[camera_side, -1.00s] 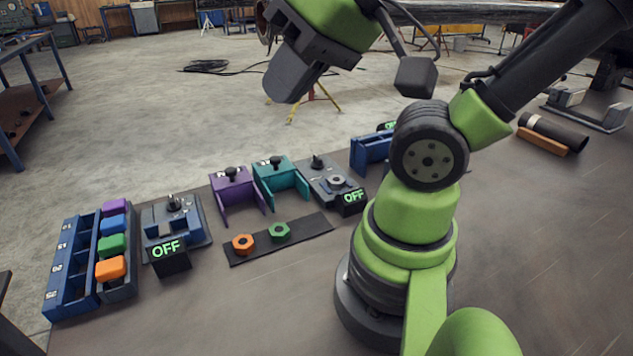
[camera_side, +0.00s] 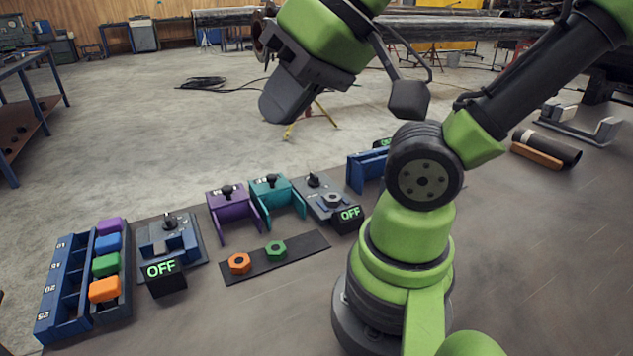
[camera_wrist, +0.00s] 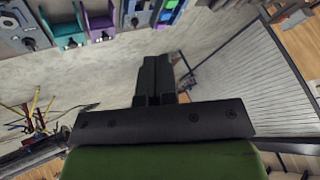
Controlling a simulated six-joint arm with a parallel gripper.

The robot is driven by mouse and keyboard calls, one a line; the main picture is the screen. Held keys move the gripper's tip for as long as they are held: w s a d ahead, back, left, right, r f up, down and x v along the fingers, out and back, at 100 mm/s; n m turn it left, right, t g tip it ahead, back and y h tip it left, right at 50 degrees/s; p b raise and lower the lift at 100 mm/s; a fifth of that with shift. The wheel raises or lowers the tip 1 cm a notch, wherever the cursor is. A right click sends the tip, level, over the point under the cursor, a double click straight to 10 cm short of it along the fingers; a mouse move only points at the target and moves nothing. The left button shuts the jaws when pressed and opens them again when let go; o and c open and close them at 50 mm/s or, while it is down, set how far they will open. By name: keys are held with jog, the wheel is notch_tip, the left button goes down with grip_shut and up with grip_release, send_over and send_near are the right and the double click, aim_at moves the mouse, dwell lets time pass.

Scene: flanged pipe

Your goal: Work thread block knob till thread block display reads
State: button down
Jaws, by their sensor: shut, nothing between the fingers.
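Two knob units with displays reading OFF stand on the table. The left unit (camera_side: 153,233) has a blue block and a dark knob (camera_side: 170,222). The right unit (camera_side: 318,203) has a dark knob (camera_side: 314,181) and a metal nut-like ring. I cannot tell which is the thread block. A third green display (camera_side: 384,142) is mostly hidden behind my arm. My gripper (camera_side: 275,108) is shut and empty, high above and behind the row of units. Its closed fingers (camera_wrist: 155,75) also show in the wrist view, with units along the top left edge.
Purple (camera_side: 233,212) and teal (camera_side: 276,196) open-fronted holders stand between the units. A dark strip (camera_side: 297,249) carries an orange nut and a green nut. A blue rack (camera_side: 62,290) with coloured blocks stands at left. The table front is clear.

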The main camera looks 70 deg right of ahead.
jog(key=c, duration=1.8)
grip_release()
jog(key=shift+c, duration=0.2)
jog(key=o, duration=0.4)
jog(key=shift+w, duration=0.1)
jog(key=shift+o, duration=1.4)
jog(key=shift+m+g+h, duration=0.6)
jog(key=shift+h, duration=0.1)
jog(key=w+d, duration=0.3)
jog(key=w, duration=0.1)
jog(key=shift+w+d+r, duration=0.2)
jog(key=shift+w+d, duration=0.05)
jog(key=shift+d, duration=0.15)
jog(key=m+g, duration=0.4)
jog(key=g, duration=0.2)
send_over(314, 174)
notch_tip(314, 174, down, 19)
jog(key=shift+h, duration=0.3)
notch_tip(314, 174, down, 8)
jog(key=shift+a+f, duration=0.1)
jog(key=shift+f, duration=0.65)
